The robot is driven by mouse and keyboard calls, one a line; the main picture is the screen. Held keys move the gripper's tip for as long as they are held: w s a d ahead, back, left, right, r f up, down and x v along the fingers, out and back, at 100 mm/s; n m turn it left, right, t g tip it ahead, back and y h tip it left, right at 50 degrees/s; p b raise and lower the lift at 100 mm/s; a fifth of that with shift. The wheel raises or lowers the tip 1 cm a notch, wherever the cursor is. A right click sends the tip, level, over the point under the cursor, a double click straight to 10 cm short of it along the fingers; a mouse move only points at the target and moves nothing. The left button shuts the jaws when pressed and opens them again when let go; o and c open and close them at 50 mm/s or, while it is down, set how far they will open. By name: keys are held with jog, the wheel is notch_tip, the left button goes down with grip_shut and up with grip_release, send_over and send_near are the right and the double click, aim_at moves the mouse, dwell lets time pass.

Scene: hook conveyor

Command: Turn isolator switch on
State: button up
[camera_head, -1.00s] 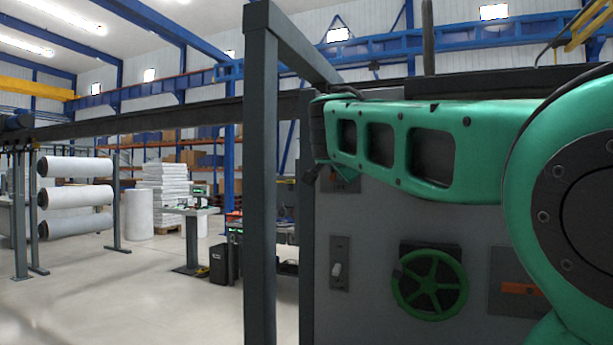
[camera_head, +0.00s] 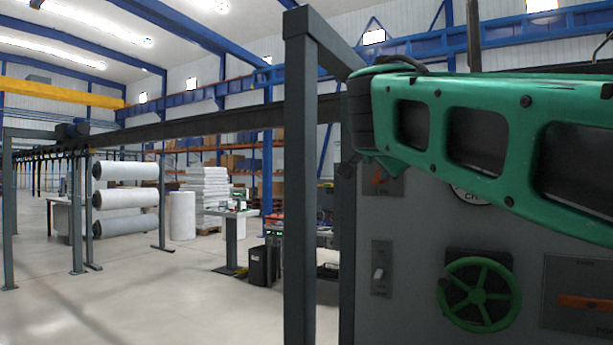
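A grey control panel (camera_head: 415,230) stands at the right, behind my green arm. It carries an orange switch handle (camera_head: 379,178) on a small plate near its upper left edge, partly behind the arm. Below that is a pale toggle switch (camera_head: 378,273) on a dark plate. At the lower right is an orange horizontal handle (camera_head: 585,302) on another plate, cut by the frame edge. The labels are too small to tell surely which one is the isolator switch. My arm crosses in front of the panel's top; my gripper is not in view.
A green handwheel (camera_head: 478,295) sits between the toggle and the right plate. A round gauge (camera_head: 472,193) is mostly hidden by my arm. A dark post (camera_head: 299,200) stands left of the panel. White rolls (camera_head: 126,198) and open floor (camera_head: 170,290) lie farther left.

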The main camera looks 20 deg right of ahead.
jog(key=shift+v, duration=1.1)
jog(key=shift+f, duration=0.15)
notch_tip(320, 180, down, 14)
jog(key=w+a+n+g+y, duration=0.1)
jog(key=n+g+y, duration=0.15)
jog(key=n, duration=0.25)
jog(key=s+a+f+n+g+y, duration=0.2)
jog(key=s+a+f+n, duration=0.15)
jog(key=f, duration=0.65)
jog(key=s+a+f+n+g+y, duration=0.1)
jog(key=s+a+f+n+y, duration=0.2)
jog(key=f, duration=0.8)
jog(key=s+a+f+n+g+y, duration=0.1)
jog(key=s+a+f+n+g, duration=0.3)
jog(key=f, duration=0.6)
jog(key=s+d+f+m+g, duration=0.1)
jog(key=s+d+m, duration=0.1)
jog(key=s+d, duration=0.4)
jog(key=s+d+f+m+g, duration=0.1)
jog(key=s+d+m, duration=0.2)
jog(key=s+d, duration=0.3)
jog(key=s, duration=0.5)
jog(key=shift+s+d+f+g, duration=0.25)
jog(key=shift+s+f+g, duration=0.05)
jog(key=shift+s+g, duration=0.1)
